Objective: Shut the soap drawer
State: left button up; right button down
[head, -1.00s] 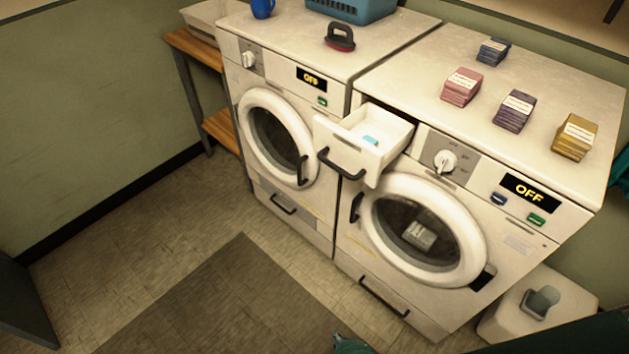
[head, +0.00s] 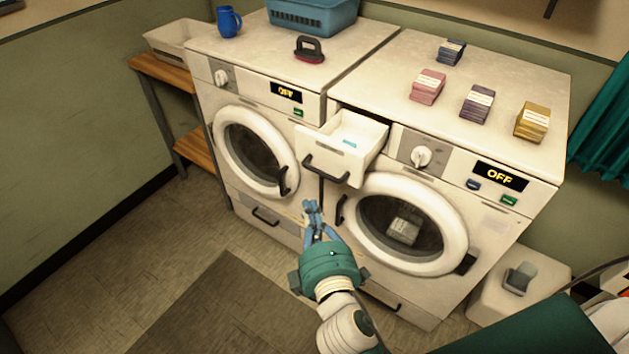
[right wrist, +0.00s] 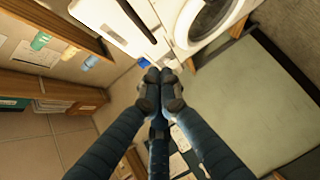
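The white soap drawer (head: 364,157) is pulled out from the upper left corner of the right washing machine (head: 448,210). It has a dark bar handle (head: 325,170) on its front, and a small light-blue piece (head: 349,143) shows inside. My right gripper (head: 312,204) is in front of the machines, below the drawer's front and apart from it in the head view. Its fingertips come together in the right wrist view (right wrist: 158,74), with nothing seen between them. My left gripper is not in view.
The left washing machine (head: 225,90) stands beside the right one, both doors closed. Several soap-like stacks, including a pink one (head: 427,86), lie on the right machine's top. A white bin (head: 540,275) stands at the right. The floor at the left is clear.

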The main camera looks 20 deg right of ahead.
jog(key=w+d+f+p, duration=0.1)
jog(key=w+d+p, duration=0.1)
jog(key=w, duration=0.6)
jog(key=shift+w+d+f+p, duration=0.25)
jog(key=shift+d+f+p, duration=0.1)
jog(key=shift+d, duration=0.45)
jog(key=shift+d, duration=0.1)
jog(key=p, duration=0.2)
send_near(346, 140)
jog(key=w, duration=0.6)
jog(key=shift+w+d+f, duration=0.2)
jog(key=shift+d+f, duration=0.15)
jog(key=shift+f, duration=0.05)
jog(key=shift+r, duration=0.1)
